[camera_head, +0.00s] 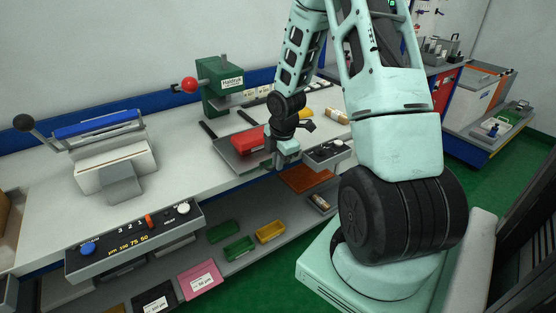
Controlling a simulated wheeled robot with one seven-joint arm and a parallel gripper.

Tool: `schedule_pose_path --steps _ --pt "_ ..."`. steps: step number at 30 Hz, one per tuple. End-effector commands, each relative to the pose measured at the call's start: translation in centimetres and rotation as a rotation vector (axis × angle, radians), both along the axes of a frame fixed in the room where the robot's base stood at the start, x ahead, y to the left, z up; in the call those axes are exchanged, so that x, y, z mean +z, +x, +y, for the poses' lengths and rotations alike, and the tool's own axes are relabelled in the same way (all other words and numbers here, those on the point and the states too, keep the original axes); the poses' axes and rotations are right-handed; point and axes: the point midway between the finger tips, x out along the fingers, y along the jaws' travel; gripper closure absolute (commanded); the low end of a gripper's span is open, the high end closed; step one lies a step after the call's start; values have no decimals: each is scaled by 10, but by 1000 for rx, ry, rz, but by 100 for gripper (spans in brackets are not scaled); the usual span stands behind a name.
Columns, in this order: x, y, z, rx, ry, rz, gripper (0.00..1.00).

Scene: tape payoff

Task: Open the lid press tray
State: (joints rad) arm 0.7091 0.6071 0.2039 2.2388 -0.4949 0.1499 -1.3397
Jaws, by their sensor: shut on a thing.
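The lid press (221,85) is a green machine with a red ball knob, standing at the back of the white bench. A flat grey tray (234,162) lies in front of it and carries a red block (247,141). I take this as the lid press tray. My gripper (285,163) points down at the right front edge of the tray, close to the bench's front edge. It is shut on the tray's front edge; the exact contact is small and partly hidden by the fingers.
Another panel with knobs (135,240) and a blue-handled device (115,165) are at left.

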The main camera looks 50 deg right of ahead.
Motion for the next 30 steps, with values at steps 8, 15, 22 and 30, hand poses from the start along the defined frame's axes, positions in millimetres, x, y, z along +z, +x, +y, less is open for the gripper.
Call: schedule_pose_path --steps 8,15,22,30 --pt "1 0 -1 -1 -2 0 80" --pt "0 0 -1 -1 -1 0 69" --pt "12 -2 -1 -3 -1 -1 69" --pt "69 -11 1 -4 -4 -4 69"
